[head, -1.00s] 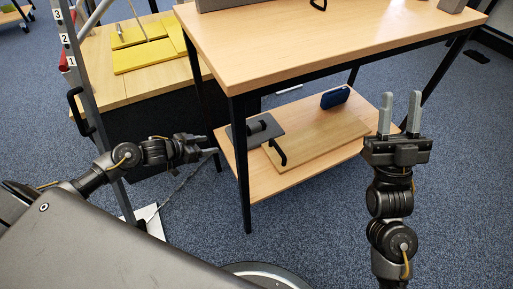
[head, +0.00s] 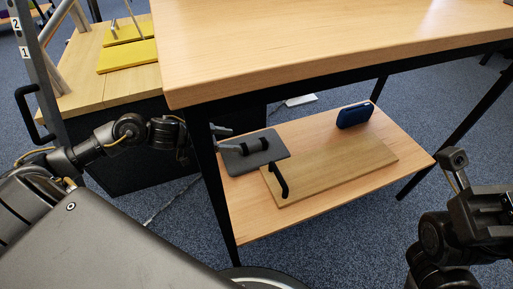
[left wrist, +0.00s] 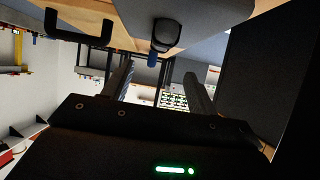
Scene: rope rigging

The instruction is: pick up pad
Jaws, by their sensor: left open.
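A wooden board (head: 335,170) lies on the lower shelf (head: 300,215). A blue object (head: 354,115) stands at the shelf's back. The tabletop (head: 330,40) overhangs the shelf, with black legs (head: 214,185). A bench with yellow boards (head: 128,55) stands at the left.

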